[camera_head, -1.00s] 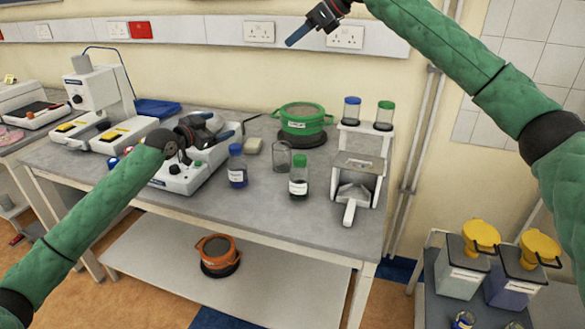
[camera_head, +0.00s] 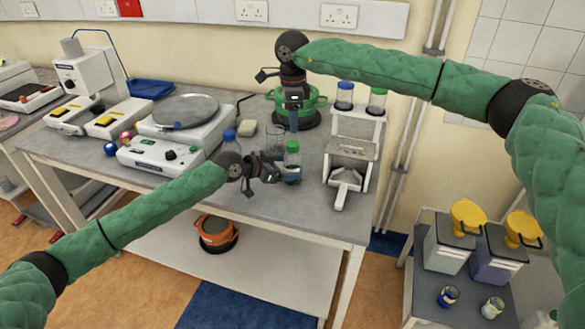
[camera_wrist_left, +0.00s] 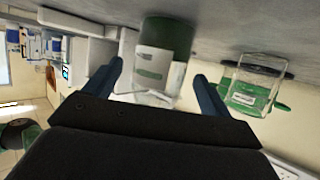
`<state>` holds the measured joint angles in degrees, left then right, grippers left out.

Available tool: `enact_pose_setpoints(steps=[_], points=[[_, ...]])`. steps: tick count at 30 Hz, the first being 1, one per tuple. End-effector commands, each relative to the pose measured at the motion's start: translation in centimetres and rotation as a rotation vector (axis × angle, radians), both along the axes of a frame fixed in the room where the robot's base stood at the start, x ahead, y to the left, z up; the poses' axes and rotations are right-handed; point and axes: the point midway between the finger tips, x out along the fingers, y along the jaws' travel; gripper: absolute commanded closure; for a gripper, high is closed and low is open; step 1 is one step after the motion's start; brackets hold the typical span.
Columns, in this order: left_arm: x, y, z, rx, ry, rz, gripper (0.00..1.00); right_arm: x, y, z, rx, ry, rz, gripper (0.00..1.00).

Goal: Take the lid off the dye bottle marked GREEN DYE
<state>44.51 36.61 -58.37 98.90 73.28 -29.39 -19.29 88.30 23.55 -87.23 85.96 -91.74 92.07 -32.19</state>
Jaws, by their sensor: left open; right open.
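The dye bottle with the green lid (camera_head: 292,146) stands upright on the grey bench, lid on. Its body (camera_head: 293,163) shows just right of my left gripper (camera_head: 276,169). In the left wrist view the bottle (camera_wrist_left: 160,62), with dark green dye and a pale label, appears between the two fingers of my open left gripper (camera_wrist_left: 159,82); I cannot tell whether they touch it. The label is too small to read. My right gripper (camera_head: 294,120) points down, open, above and behind the green lid, in front of the green pot.
A clear glass beaker (camera_head: 274,138) stands behind the bottle, and a blue-lidded bottle (camera_head: 229,136) is partly hidden by my left wrist. The green pot (camera_head: 314,101) is behind. A white stand (camera_head: 352,150) with two small lidded jars is at the right.

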Motion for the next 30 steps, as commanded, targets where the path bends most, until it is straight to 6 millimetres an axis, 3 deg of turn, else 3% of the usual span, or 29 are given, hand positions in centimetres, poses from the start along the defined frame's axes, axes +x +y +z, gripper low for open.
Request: enact_pose_setpoints(steps=[6, 19, 30], points=[[1.1, -1.8, -0.8, 0.0, -0.002, 0.001, 0.17, 0.0, 0.0, 0.0, 0.001, 0.0, 0.0, 0.48], [1.5, -2.4, -1.1, 0.001, -0.001, 0.001, 0.19, 0.0, 0.0, 0.0, 0.002, 0.0, 0.0, 0.48], [1.5, -2.4, -1.1, 0.001, -0.001, 0.001, 0.91, 0.0, 0.0, 0.0, 0.002, 0.0, 0.0, 0.48]])
